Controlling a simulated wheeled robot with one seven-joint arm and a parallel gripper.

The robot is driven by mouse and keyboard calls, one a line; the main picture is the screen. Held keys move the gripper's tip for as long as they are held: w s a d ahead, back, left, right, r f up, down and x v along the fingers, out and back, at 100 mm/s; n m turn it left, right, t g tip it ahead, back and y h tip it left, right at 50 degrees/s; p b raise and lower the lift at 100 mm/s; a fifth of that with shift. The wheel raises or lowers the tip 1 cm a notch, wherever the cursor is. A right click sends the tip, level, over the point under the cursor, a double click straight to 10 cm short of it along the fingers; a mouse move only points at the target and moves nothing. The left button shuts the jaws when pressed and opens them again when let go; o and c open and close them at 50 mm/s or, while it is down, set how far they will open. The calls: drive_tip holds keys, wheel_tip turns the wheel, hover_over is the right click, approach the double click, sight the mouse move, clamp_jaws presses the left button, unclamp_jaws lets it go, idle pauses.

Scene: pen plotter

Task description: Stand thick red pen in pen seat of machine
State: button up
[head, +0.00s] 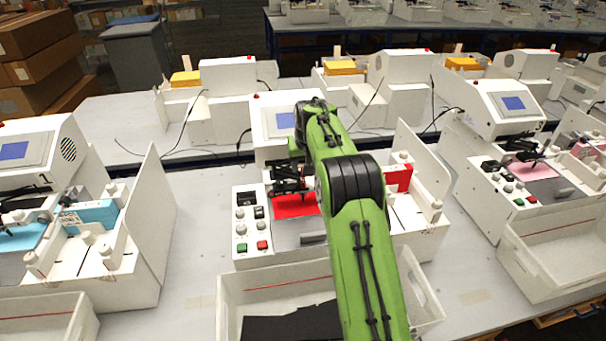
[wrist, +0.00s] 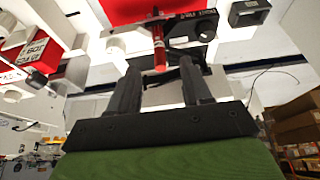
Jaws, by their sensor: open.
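A thick red pen (wrist: 159,48) shows in the wrist view beside the black pen carriage (wrist: 190,28) of the machine. It points along the view, with its red end near my fingertips and its other end toward the red sheet (wrist: 140,8). My gripper (wrist: 159,66) is open, its two dark fingers apart on either side of the pen's near end. I see no finger closed on the pen. In the head view my gripper (head: 290,181) is at the machine, above the red sheet (head: 295,206). My arm partly hides the machine, and I cannot make out the pen there.
The machine's white front panel (head: 244,222) carries knobs and buttons. A white tray (head: 235,297) stands in front of it, and a red box (head: 398,179) is at its right. Similar machines with blue (head: 90,215) and pink (head: 518,171) materials stand either side.

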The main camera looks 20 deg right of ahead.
drive_tip(key=v, duration=0.8)
drive_tip(key=shift+r, duration=0.35)
drive_tip(key=shift+s+a, duration=0.1)
drive_tip(key=s+a+r+n, duration=0.1)
drive_tip(key=s+a+r, duration=0.3)
drive_tip(key=s, duration=0.4)
drive_tip(key=s+a+r, duration=0.3)
drive_tip(key=s+r, duration=0.1)
drive_tip(key=s, duration=0.5)
drive_tip(key=s+a+f, duration=0.1)
drive_tip(key=s+f, duration=0.1)
drive_tip(key=s, duration=0.5)
drive_tip(key=s+a+f, duration=0.2)
drive_tip(key=s+f, duration=0.1)
drive_tip(key=s, duration=0.4)
drive_tip(key=s+a+f+n+t, duration=0.1)
drive_tip(key=s+f, duration=0.1)
drive_tip(key=s, duration=0.6)
drive_tip(key=shift+a+f+y, duration=0.3)
drive_tip(key=shift+f+y, duration=0.05)
drive_tip(key=shift+y, duration=0.05)
